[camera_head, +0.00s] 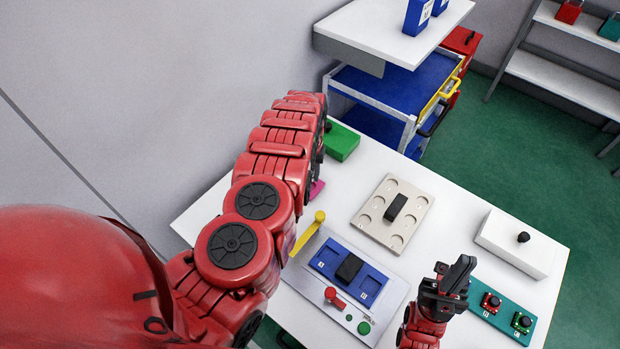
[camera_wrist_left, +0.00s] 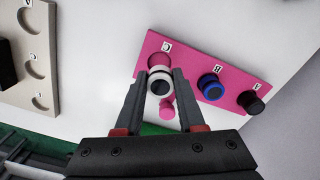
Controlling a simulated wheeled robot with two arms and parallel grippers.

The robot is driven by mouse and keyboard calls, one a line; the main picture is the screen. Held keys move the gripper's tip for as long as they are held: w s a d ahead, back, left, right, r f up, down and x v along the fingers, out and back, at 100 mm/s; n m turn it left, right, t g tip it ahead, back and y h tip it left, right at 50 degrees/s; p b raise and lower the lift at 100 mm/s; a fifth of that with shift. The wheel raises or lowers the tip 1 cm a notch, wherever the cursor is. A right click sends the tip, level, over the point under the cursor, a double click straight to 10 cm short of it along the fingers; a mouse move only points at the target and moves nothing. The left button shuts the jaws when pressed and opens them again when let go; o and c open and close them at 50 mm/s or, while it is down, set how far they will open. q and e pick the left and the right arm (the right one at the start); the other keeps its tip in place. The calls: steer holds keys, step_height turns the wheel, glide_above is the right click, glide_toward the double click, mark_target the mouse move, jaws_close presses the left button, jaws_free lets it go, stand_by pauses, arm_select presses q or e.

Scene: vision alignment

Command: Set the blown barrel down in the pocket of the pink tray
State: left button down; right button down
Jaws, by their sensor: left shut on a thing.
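In the left wrist view my left gripper (camera_wrist_left: 160,92) is shut on a barrel (camera_wrist_left: 159,85) with a white rim and a dark round end. The barrel is in front of the pink tray (camera_wrist_left: 187,58), near its end label at the left; whether it touches the tray cannot be told. A pink round piece (camera_wrist_left: 167,108) shows just below the barrel, between the fingers. In the head view only a sliver of pink (camera_head: 316,188) shows behind my left arm, and my left gripper is hidden. My right gripper (camera_head: 455,276) is above the table's front right part, with no held thing visible.
The tray also bears a blue round piece (camera_wrist_left: 210,86) and a black one (camera_wrist_left: 251,102). On the white table (camera_head: 455,215) are a beige plate with round recesses (camera_head: 378,226), a blue panel (camera_head: 325,262), a yellow lever (camera_head: 308,232), a green box (camera_head: 341,142) and a white box (camera_head: 510,245).

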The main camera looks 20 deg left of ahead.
arm_select(q)
steer(key=shift+s+f, duration=0.15)
steer(key=shift+f, duration=0.2)
step_height(320, 180, down, 2)
steer(key=shift+f, duration=0.25)
steer(key=shift+f, duration=0.1)
steer(key=shift+f, duration=0.2)
steer(key=c, duration=0.5)
jaws_free()
steer(key=shift+r, duration=0.1)
